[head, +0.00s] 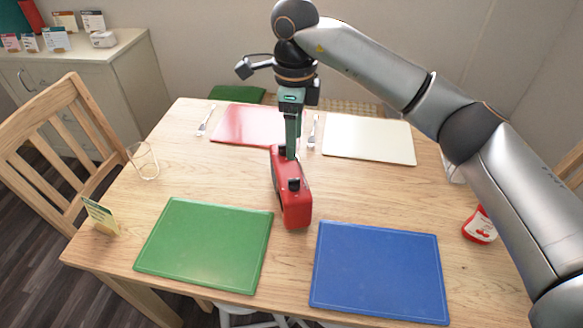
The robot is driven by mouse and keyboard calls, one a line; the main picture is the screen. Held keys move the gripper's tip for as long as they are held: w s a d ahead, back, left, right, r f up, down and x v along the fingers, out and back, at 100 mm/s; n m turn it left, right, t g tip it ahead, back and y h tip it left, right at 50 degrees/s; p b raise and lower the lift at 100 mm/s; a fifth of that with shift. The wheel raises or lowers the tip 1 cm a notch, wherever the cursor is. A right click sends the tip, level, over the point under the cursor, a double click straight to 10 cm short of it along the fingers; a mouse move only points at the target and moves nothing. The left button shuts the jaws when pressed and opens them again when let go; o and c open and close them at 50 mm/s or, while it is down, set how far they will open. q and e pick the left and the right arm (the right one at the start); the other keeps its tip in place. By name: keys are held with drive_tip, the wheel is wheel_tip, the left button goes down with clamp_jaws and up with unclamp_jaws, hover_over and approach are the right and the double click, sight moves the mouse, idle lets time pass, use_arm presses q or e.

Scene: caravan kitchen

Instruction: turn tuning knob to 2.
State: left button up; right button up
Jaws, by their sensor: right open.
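A red radio (296,208) stands in the middle of the wooden table, its long side running away from me. A small black knob-like part (294,184) shows on its top near the close end. No numbers or knob marking can be read at this size. My right gripper (291,156) points down at the radio's far end, its fingers open. It hides part of that end, and I cannot tell whether it touches the radio. My left gripper is not in view.
Green (205,243), blue (379,270), red (236,126) and cream (369,139) placemats surround the radio. A glass (144,161) and small card (101,216) stand at the left. A red jar (480,226) stands at the right. My right arm spans the right side.

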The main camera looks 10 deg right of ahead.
sight(294, 179)
wheel_tip(294, 179, down, 12)
drive_tip(key=shift+s+r, duration=0.15)
drive_tip(key=shift+r, duration=0.05)
clamp_jaws()
idle(0.6)
